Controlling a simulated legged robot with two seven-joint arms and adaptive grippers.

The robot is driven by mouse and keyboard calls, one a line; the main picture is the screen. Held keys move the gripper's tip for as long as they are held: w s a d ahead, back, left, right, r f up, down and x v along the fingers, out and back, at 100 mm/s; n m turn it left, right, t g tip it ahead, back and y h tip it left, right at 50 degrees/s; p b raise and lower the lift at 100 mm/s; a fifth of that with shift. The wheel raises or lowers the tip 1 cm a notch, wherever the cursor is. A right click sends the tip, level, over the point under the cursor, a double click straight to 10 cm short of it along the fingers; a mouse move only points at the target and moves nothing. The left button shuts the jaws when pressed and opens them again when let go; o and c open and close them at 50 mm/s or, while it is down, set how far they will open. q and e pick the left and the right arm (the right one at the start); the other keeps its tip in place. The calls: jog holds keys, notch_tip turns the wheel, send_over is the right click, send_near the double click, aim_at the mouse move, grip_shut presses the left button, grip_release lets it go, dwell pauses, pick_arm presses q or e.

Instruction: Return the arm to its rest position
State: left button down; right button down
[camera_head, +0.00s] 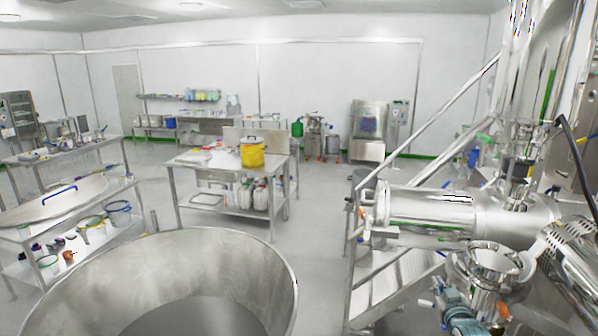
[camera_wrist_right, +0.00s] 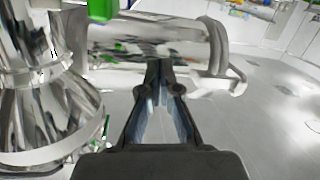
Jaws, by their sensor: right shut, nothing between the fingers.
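My right gripper (camera_wrist_right: 160,70) shows in the right wrist view. Its two dark fingers meet at the tips, with an open gap lower down between the finger links. It is shut and nothing is held. Beyond the fingertips lies a shiny horizontal steel cylinder (camera_wrist_right: 150,40); I cannot tell whether the tips touch it. I cannot make out either gripper clearly in the head view. My left gripper is not in view.
In the head view, a steel machine with a horizontal cylinder (camera_head: 430,214) and a funnel (camera_head: 487,262) crowds the right. A large open steel vessel (camera_head: 277,285) fills the lower left. A steel table (camera_head: 205,166) with a yellow bucket (camera_head: 252,154) stands mid-room. Open floor (camera_head: 318,215) lies between.

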jog(key=s+a+f+n+g+y, duration=0.1)
jog(key=s+a+f+g, duration=0.25)
jog(key=s+f, duration=0.65)
jog(key=s+a+f+g, duration=0.25)
jog(key=a+f, duration=0.25)
jog(key=f, duration=1)
jog(key=s+a+f+g, duration=0.25)
jog(key=s+f, duration=0.25)
jog(key=s, duration=0.5)
jog(key=s+a+f+g+y, duration=0.1)
jog(key=s+a+f+g, duration=0.3)
jog(key=s, duration=0.7)
jog(key=s+a+f, duration=0.2)
jog(key=s+f, duration=0.4)
jog(key=s, duration=0.4)
notch_tip(320, 180, down, 31)
jog(key=s+g+b, duration=0.2)
jog(key=s+b, duration=0.1)
jog(key=b, duration=0.1)
jog(key=s+d+f+b, duration=0.1)
jog(key=s+f, duration=0.7)
jog(key=s+d+f+b, duration=0.1)
jog(key=s+d+f, duration=0.1)
jog(key=s+f, duration=0.6)
jog(key=shift+s+d+f+n+g, duration=0.15)
jog(key=shift+d+f+n+g, duration=0.15)
jog(key=shift+f, duration=0.25)
